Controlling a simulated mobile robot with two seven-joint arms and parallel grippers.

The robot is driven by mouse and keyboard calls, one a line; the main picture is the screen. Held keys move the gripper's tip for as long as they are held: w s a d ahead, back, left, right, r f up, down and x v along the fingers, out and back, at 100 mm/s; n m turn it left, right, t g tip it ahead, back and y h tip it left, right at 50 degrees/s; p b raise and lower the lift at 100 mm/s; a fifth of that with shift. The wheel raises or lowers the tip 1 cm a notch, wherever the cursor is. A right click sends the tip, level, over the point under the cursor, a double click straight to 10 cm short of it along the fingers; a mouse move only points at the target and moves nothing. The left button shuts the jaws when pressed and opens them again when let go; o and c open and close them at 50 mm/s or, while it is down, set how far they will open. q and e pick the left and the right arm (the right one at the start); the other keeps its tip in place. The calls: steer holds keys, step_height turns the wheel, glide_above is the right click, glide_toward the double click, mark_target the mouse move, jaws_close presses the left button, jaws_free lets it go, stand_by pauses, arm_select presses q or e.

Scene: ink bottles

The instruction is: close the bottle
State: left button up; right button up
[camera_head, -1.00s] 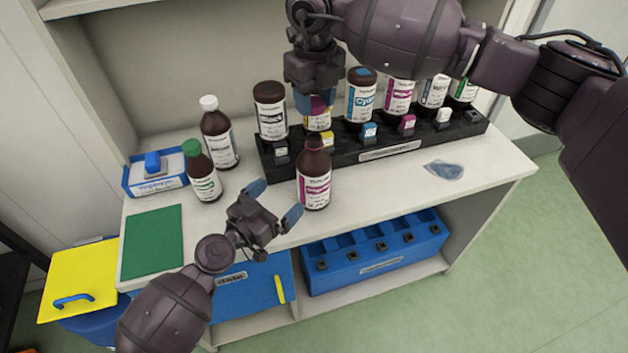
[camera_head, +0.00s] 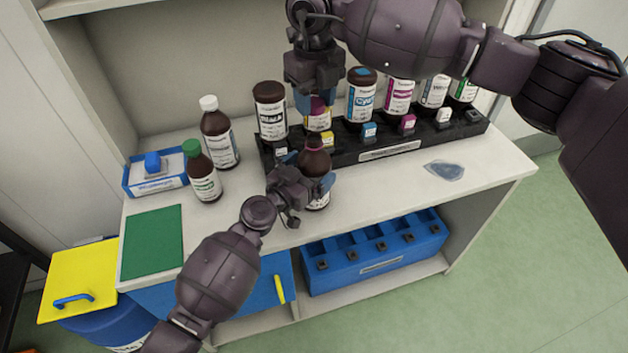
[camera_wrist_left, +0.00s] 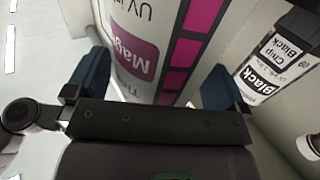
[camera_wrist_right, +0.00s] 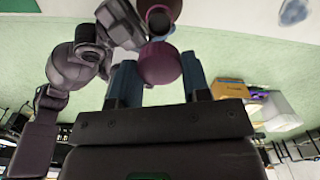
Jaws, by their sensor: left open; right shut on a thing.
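The brown magenta-labelled bottle (camera_head: 315,160) stands upright near the table's front edge. Its label fills the middle of the left wrist view (camera_wrist_left: 150,50). My left gripper (camera_head: 303,184) is open, with its blue fingers on either side of the bottle; the gripper hides much of the label in the head view. My right gripper (camera_head: 310,96) is above and behind the bottle, shut on a magenta cap (camera_head: 317,106). The cap also shows between the fingers in the right wrist view (camera_wrist_right: 158,64), with the bottle's dark neck (camera_wrist_right: 158,19) beyond it, apart from the cap.
A black rack (camera_head: 390,147) with several bottles stands behind. A green-capped bottle (camera_head: 203,178) and a white-capped bottle (camera_head: 218,138) stand left of the bottle. A green mat (camera_head: 152,241) lies at the left. The table's right side is mostly clear, with a blue-grey patch (camera_head: 445,171).

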mark_target(314, 138)
arm_select(q)
steer(key=shift+w+d, duration=0.4)
steer(key=shift+c, duration=0.3)
steer(key=c, duration=1)
steer(key=shift+c, duration=0.2)
arm_select(e)
steer(key=shift+f, duration=2.5)
steer(key=shift+f, duration=0.1)
steer(key=shift+f, duration=0.8)
steer(key=shift+f, duration=0.6)
